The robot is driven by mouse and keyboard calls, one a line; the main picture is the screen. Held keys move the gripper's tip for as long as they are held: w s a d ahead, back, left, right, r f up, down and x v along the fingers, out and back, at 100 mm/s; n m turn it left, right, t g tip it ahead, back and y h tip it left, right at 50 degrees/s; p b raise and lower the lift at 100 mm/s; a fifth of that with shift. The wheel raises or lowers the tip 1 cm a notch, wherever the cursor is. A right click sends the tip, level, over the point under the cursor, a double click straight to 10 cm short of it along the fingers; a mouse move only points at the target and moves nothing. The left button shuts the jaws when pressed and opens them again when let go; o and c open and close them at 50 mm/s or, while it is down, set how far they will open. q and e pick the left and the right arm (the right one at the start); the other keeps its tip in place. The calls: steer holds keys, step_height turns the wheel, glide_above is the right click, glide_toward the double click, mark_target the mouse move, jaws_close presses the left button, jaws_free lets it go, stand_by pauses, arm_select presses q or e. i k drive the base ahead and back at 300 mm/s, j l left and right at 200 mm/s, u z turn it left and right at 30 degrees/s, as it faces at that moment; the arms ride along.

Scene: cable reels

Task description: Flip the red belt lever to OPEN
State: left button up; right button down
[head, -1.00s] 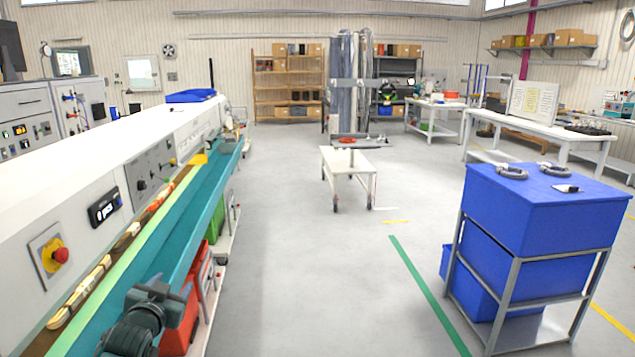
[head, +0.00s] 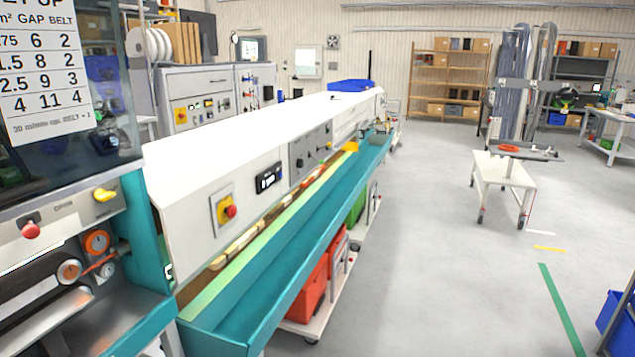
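A machine (head: 148,268) with a teal frame stands at the left edge of the head view. Its grey panel carries a red knob (head: 30,230) and a yellow knob (head: 105,195). Neither of my grippers is in view.
A long white machine (head: 235,150) with a teal trough (head: 300,265) runs away from me, with a red stop button (head: 229,211) on its side. Red bins (head: 305,298) sit under it. A white cart (head: 503,172) stands right. Grey floor between is clear.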

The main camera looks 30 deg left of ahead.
mark_target(30, 232)
steer(key=u, duration=2.55)
steer(key=i+l, duration=0.1)
steer(key=l, duration=0.35)
steer(key=u, duration=0.05)
